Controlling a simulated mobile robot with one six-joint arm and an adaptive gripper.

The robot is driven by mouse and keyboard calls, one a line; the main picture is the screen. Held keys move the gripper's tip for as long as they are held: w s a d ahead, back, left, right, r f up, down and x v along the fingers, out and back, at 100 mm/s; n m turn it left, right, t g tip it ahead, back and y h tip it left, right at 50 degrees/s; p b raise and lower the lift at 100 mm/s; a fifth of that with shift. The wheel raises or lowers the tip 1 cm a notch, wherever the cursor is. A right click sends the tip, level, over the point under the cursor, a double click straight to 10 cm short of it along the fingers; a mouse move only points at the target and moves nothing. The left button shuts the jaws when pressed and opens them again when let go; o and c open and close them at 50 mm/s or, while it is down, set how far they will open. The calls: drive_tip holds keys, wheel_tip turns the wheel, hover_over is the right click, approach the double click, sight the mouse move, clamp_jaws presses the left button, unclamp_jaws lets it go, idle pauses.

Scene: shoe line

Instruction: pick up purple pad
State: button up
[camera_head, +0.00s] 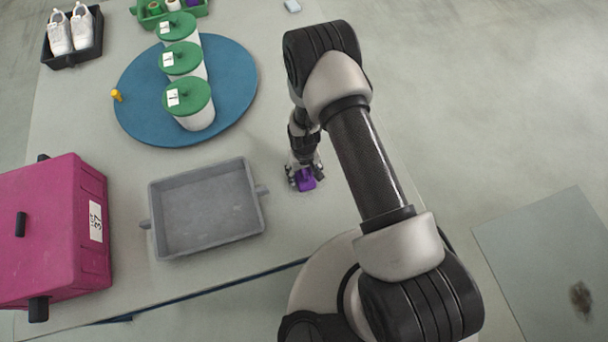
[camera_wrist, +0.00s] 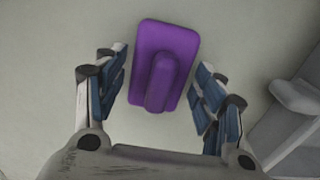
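The purple pad (camera_head: 306,181) lies on the table just right of the grey tray. In the wrist view the pad (camera_wrist: 174,45) is a flat purple rectangle with a raised rounded grip (camera_wrist: 160,82) along its middle. My gripper (camera_head: 304,178) is low over the table at the pad. In the wrist view the fingers of my gripper (camera_wrist: 160,90) are spread, one on each side of the grip end of the pad. Gaps show between both fingers and the pad. In the head view the fingers partly hide the pad.
The empty grey tray (camera_head: 245,167) with side handles stands left of my gripper. A blue round mat (camera_head: 137,88) bears lidded white tubs (camera_head: 197,117). A magenta box (camera_head: 50,225) stands at the left. A black tray (camera_head: 70,60) holds white shoes. A green crate (camera_head: 150,20) is at the back.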

sight(304, 171)
drive_tip(key=c, duration=0.8)
wheel_tip(304, 171, up, 20)
drive_tip(key=p, duration=0.5)
drive_tip(key=shift+p, duration=0.3)
